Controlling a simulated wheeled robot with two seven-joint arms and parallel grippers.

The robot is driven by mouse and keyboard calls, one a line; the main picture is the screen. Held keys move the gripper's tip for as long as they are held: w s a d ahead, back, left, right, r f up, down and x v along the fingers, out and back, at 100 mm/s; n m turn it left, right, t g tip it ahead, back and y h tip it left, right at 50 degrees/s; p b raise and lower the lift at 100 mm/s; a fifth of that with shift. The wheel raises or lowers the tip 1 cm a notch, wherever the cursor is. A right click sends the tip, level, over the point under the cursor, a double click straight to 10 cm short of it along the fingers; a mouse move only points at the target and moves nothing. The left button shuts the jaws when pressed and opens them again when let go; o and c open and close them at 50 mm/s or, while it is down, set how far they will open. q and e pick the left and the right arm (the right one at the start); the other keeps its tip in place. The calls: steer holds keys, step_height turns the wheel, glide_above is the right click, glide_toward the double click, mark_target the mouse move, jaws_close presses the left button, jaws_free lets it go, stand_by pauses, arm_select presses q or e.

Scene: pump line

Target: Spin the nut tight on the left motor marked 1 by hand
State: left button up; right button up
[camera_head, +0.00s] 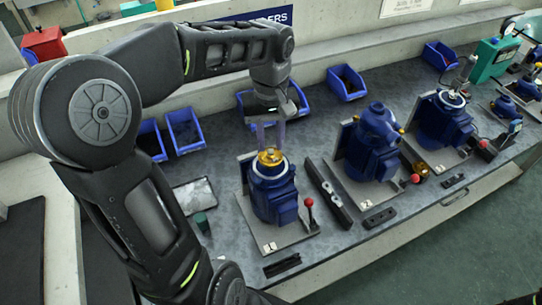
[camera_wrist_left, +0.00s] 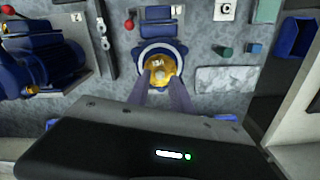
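The left motor (camera_head: 273,200) is a blue upright body on a grey plate marked 1 (camera_head: 270,246). A brass-coloured nut (camera_head: 270,157) sits on its top. My left gripper (camera_head: 270,145) points down just above the nut, its two thin purple-grey fingers apart. In the left wrist view the nut (camera_wrist_left: 159,70) appears between the fingertips (camera_wrist_left: 160,84), on the round blue motor top. A gap between fingers and nut is too small to judge. My right gripper is not in view.
A second blue motor (camera_head: 370,145) stands to the right, with a third motor (camera_head: 441,118) beyond. A black bar (camera_head: 329,195) lies between the first two. A red-knobbed lever (camera_head: 309,203) stands beside motor 1. Blue bins (camera_head: 185,131) line the back; a green cylinder (camera_head: 202,222) is at left.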

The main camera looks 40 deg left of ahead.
arm_select(q)
steer(key=shift+f, duration=0.7)
jaws_close()
stand_by(0.3)
